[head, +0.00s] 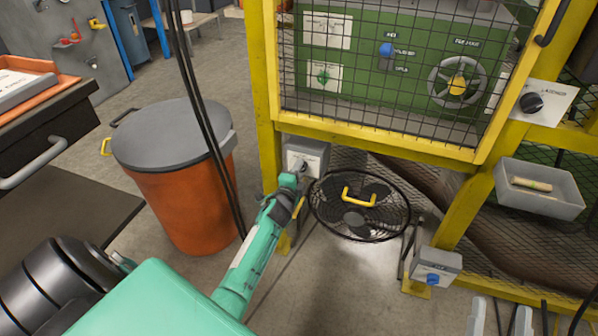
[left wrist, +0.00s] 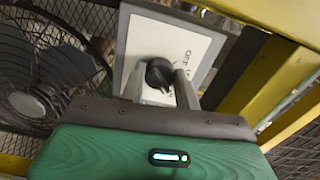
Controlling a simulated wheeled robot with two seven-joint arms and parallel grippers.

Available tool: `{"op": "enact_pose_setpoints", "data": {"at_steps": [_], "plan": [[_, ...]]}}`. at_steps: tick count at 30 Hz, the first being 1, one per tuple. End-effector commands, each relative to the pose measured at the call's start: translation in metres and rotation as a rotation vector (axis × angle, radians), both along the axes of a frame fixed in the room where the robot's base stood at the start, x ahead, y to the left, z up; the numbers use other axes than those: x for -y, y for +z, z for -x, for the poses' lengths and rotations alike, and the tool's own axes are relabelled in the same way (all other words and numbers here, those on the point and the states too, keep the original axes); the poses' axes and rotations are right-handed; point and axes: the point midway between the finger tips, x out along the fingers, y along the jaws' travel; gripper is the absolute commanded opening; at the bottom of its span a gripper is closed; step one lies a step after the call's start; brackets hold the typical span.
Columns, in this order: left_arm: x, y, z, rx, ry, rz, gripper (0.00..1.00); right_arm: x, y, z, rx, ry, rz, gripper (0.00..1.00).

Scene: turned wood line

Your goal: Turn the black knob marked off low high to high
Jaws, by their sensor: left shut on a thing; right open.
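The black knob (left wrist: 158,73) sits on a pale plate (left wrist: 150,40) in the left wrist view. Lettering that looks like OFF shows beside it; the rest is hard to read. The plate is on a grey box (head: 306,153) on the yellow post in the head view. My left gripper (head: 300,178) is at this box, and its grey fingers (left wrist: 162,90) are shut on the knob, one on each side. Which mark the knob points to cannot be told. My right gripper (head: 501,318) shows only its two spread fingertips at the bottom right; it is open and empty.
A black round fan (head: 335,207) with a yellow handle stands right of the box. An orange bin (head: 185,195) is at left. A blue-knobbed box (head: 436,264), another black knob (head: 531,102) and a grey tray (head: 565,205) are at right. A mesh guard (head: 375,145) is above.

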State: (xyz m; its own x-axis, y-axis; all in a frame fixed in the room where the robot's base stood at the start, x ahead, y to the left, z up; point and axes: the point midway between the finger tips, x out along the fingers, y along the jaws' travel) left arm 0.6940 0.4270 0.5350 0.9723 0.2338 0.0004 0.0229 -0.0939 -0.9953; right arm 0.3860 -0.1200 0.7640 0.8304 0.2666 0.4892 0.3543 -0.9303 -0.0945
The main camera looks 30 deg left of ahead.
Motion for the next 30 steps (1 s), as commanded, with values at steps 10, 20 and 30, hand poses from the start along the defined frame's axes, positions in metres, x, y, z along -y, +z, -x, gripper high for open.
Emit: {"op": "enact_pose_setpoints", "data": {"at_steps": [10,20,30], "plan": [[0.001,-0.001,0.0,-0.002,-0.001,-0.002,0.54,0.0,-0.002,0.001,-0.007,-0.002,-0.003,0.54],[0.001,0.0,0.002,-0.001,0.0,-0.001,0.54,0.0,-0.005,0.001,-0.017,-0.002,-0.001,0.54],[0.012,0.001,0.051,-0.003,0.0,0.001,0.54,-0.014,-0.047,0.003,-0.252,0.038,0.054,0.54]]}}
